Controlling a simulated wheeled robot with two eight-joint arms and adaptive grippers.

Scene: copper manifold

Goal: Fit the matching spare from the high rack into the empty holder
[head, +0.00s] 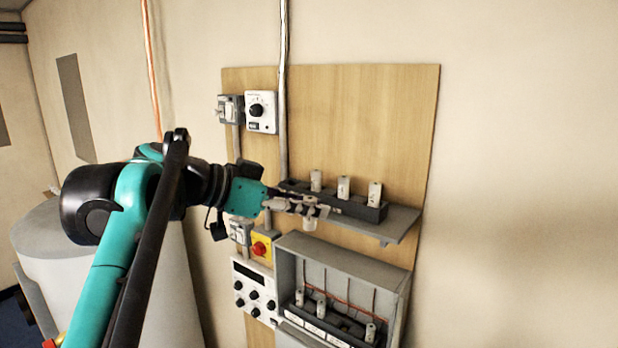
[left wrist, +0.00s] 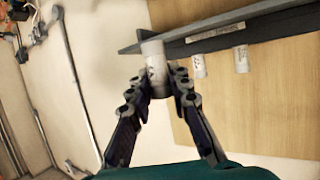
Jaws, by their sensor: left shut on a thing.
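My left gripper (head: 311,207) is shut on a white cylindrical spare (head: 309,220). It holds the spare upright, apparently just in front of the high rack's left part. In the left wrist view the spare (left wrist: 155,62) sits between the two fingers (left wrist: 159,88); its marking is too blurred to read. The dark high rack (head: 349,208) carries three other white spares (head: 316,180), (head: 343,187), (head: 375,194). Below, the open grey box has a dark holder row with white cylinders (head: 299,298), (head: 321,305), (head: 370,333). A gap in that row (head: 347,323) looks empty. My right gripper is out of view.
The rack stands on a grey shelf (head: 402,222) on a wooden board (head: 400,110). The grey box (head: 345,260) juts out below it. A yellow-red switch (head: 261,247) and a knobbed panel (head: 254,290) are left of the box. A vertical pipe (head: 283,90) runs above.

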